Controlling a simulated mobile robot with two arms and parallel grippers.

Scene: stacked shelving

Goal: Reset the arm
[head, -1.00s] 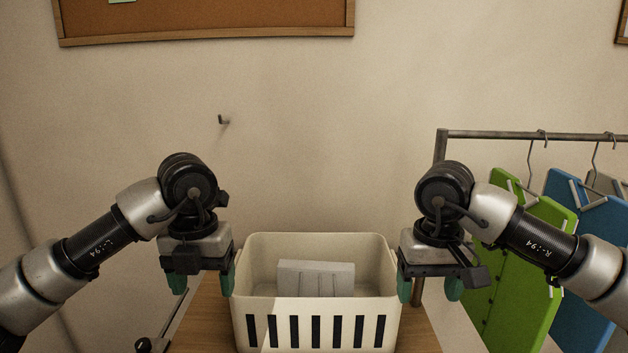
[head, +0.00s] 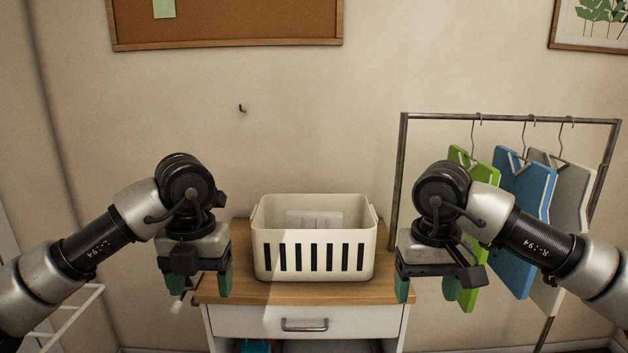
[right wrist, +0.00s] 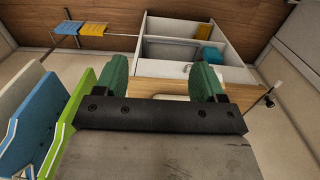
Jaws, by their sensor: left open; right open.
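My left gripper (head: 202,288) is on the left of the head view, pointing down with its green fingers apart and nothing between them. My right gripper (head: 428,285) is on the right, also pointing down, open and empty. In the right wrist view its two green fingers (right wrist: 163,80) stand wide apart with no object between them. Both grippers are in front of the cabinet, one on each side of the white basket (head: 314,236), and appear apart from it.
The basket stands on a wooden-topped cabinet (head: 350,290) with a drawer and holds a grey folded item (head: 314,219). At right, a metal rack (head: 400,170) carries green (head: 479,170), blue (head: 517,185) and grey hanging clothes. A corkboard (head: 230,22) and a small hook (head: 242,108) are on the wall.

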